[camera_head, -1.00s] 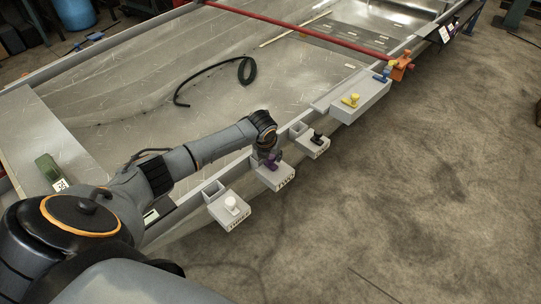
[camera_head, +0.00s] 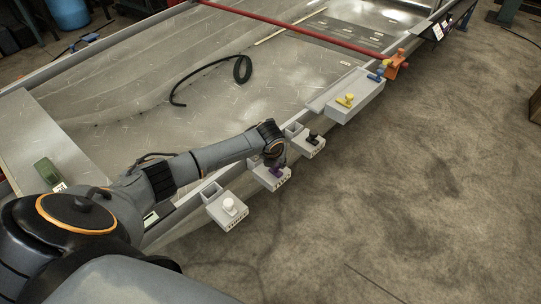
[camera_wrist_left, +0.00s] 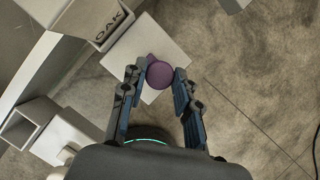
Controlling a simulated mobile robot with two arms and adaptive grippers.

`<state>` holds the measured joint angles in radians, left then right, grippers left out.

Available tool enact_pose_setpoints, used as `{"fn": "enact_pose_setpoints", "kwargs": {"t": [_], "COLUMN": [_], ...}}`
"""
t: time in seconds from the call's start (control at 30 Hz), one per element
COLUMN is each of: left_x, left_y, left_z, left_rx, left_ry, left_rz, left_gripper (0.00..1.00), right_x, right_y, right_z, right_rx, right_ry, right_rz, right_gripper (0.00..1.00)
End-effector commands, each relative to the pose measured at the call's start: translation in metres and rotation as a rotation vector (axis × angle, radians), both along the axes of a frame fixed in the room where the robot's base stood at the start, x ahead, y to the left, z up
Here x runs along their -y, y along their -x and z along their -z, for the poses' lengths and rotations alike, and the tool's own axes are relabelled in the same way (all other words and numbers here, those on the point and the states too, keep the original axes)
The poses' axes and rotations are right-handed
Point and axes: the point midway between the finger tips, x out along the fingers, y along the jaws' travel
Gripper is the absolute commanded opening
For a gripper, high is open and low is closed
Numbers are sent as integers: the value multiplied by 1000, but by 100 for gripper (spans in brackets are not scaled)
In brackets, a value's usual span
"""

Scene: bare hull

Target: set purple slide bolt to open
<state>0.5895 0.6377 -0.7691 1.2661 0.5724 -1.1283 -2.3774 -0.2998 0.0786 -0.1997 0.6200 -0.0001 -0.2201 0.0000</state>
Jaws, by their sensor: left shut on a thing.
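The purple slide bolt shows as a small purple part (camera_head: 276,172) on a grey block (camera_head: 262,183) at the hull's edge in the head view. In the left wrist view its round purple knob (camera_wrist_left: 160,75) sits between the fingertips, over a pale square plate (camera_wrist_left: 172,48). My left gripper (camera_head: 275,163) reaches down over the block; in the wrist view its two fingers (camera_wrist_left: 158,80) are shut on the knob from both sides. The bolt's track is mostly hidden by the gripper. My right gripper is not in view.
Similar blocks line the hull's edge: one with a white knob (camera_head: 228,205), one with a dark knob (camera_head: 313,134), and a longer one with a yellow handle (camera_head: 345,100). An orange part (camera_head: 396,64) stands farther along.

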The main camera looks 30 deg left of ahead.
Motion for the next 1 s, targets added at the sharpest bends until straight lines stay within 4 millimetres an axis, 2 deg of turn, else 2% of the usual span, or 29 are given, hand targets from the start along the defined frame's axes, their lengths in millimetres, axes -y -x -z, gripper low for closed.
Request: {"fn": "enact_pose_setpoints", "kwargs": {"t": [0.2,0.23,0.27,0.53,0.67,0.83,1.0], "left_x": [6,6,6,5,5,7,12], "left_y": [1,1,1,0,2,12,25], "left_z": [2,2,2,1,-5,-30,-65], "left_rx": [-3,-3,-3,-1,1,2,2], "left_ry": [11,12,12,9,9,6,6], "left_rz": [4,4,4,4,5,7,6], "left_gripper": [0,37,39,39,39,39,39], "right_x": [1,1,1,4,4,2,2], "right_y": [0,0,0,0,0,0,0], "right_z": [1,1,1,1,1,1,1], "right_rx": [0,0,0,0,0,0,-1], "right_ry": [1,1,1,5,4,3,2], "right_rz": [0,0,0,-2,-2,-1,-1], "right_gripper": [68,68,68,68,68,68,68]}}
